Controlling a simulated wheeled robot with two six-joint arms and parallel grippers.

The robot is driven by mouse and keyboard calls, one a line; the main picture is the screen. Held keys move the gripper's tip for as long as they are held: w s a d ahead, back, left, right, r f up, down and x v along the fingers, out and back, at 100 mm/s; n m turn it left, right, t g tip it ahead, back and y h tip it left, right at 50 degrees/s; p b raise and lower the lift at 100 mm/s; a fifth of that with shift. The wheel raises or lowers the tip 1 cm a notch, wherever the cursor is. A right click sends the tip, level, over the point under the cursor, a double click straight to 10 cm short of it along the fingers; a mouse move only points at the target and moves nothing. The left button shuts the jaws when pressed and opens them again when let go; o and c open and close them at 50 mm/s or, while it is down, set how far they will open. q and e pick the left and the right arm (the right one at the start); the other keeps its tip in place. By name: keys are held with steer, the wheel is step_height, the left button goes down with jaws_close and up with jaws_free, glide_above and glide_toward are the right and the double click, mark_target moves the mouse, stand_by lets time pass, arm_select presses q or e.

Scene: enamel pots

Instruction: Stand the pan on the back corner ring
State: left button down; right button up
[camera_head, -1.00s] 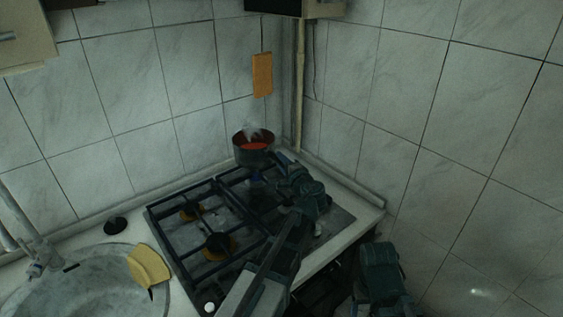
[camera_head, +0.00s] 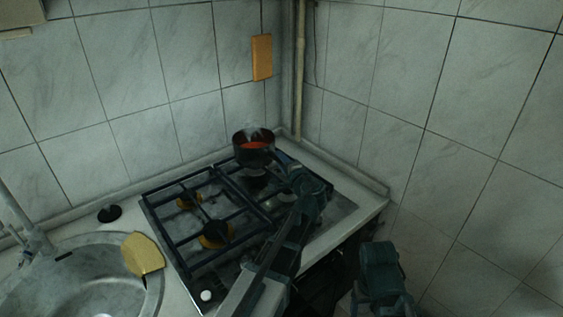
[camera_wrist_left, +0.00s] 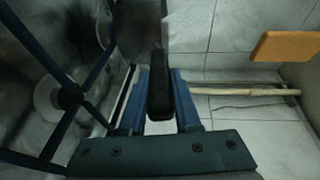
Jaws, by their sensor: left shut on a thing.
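The pan (camera_head: 254,155) is a small dark pot with red, steaming contents. It is upright at the back corner of the gas hob (camera_head: 165,245), near the wall corner. A dark burner (camera_head: 256,181) shows just below it in the picture; I cannot tell whether its base touches the grate. My left gripper (camera_head: 284,161) reaches in from the front and is shut on the pan's handle. In the left wrist view the dark handle (camera_wrist_left: 160,95) lies between the blue fingers. The pan's body is dark and only partly visible there.
A sink (camera_head: 75,285) with a yellow cloth (camera_head: 143,254) on its rim is left of the hob. A black plug (camera_head: 109,213) lies on the counter behind. Tiled walls and a vertical pipe (camera_head: 300,75) close off the back corner. An orange board (camera_head: 262,57) hangs there.

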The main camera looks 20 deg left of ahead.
arm_select(q)
steer(key=shift+f+b, duration=0.55)
steer(key=shift+b, duration=0.1)
stand_by(0.3)
steer(key=c, duration=0.5)
jaws_free()
steer(key=shift+c, duration=0.2)
steer(key=p+v, duration=0.2)
steer(key=v, duration=1.2)
steer(key=shift+a, duration=0.1)
